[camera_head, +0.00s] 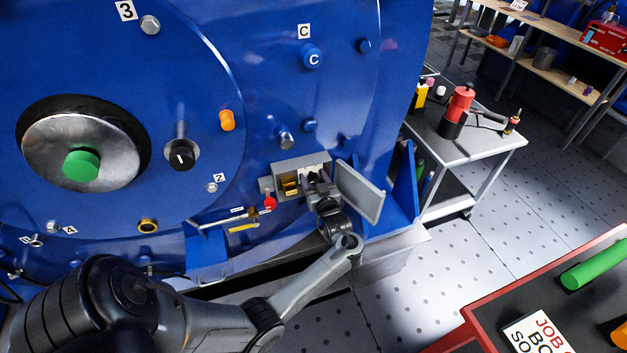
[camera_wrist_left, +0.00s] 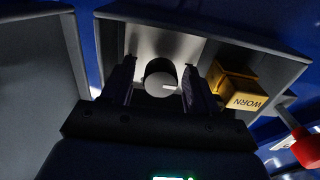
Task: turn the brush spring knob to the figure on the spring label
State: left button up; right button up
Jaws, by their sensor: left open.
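The brush spring knob (camera_wrist_left: 160,80) shows in the left wrist view as a round grey knob with a short white mark on its face pointing right. It sits inside an open grey box (camera_head: 284,168) on the blue motor. My left gripper (camera_head: 315,179) reaches into the box. Its fingers are open, one on each side of the knob, with narrow gaps visible. In the head view the gripper hides the knob. I cannot make out a figure on any spring label. My right gripper is not in view.
The box's grey door (camera_head: 360,192) hangs open to the right, close to my left wrist. A yellow block marked WORN (camera_wrist_left: 240,92) sits inside the box beside the knob. A red-ended handle (camera_head: 270,202) is just outside, lower left. A side cart (camera_head: 480,140) stands farther right.

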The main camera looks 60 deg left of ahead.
pick_arm(q)
jog(key=shift+a, duration=0.2)
jog(key=c, duration=1)
jog(key=shift+r+m+p, duration=0.2)
jog(key=shift+m+p, duration=0.4)
jog(key=shift+p, duration=0.3)
jog(key=m+p, duration=0.3)
jog(key=shift+w, duration=0.1)
jog(key=m+p, duration=0.2)
jog(key=m, duration=0.1)
jog(key=shift+f+m+p, duration=0.1)
jog(key=shift+m+p, duration=0.25)
jog(key=shift+m, duration=0.05)
jog(key=shift+w+f+m+p, duration=0.15)
jog(key=shift+m+p, duration=0.55)
jog(key=shift+m, duration=1.2)
